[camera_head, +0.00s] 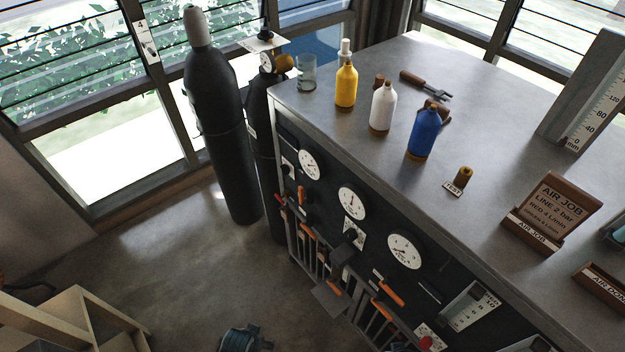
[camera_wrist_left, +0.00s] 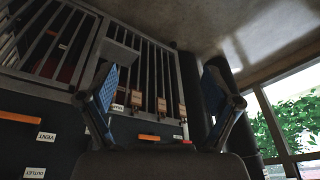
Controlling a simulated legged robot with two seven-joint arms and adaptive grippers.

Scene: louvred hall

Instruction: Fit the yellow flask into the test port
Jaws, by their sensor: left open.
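My right gripper is in neither view.
A white flask (camera_head: 383,106) and a blue flask (camera_head: 423,132) stand between the yellow flask and the port. A glass (camera_head: 306,72) sits at the bench edge. A job sign (camera_head: 550,208) stands right of the port. Gas cylinders (camera_head: 222,120) stand left of the bench (camera_head: 490,85).

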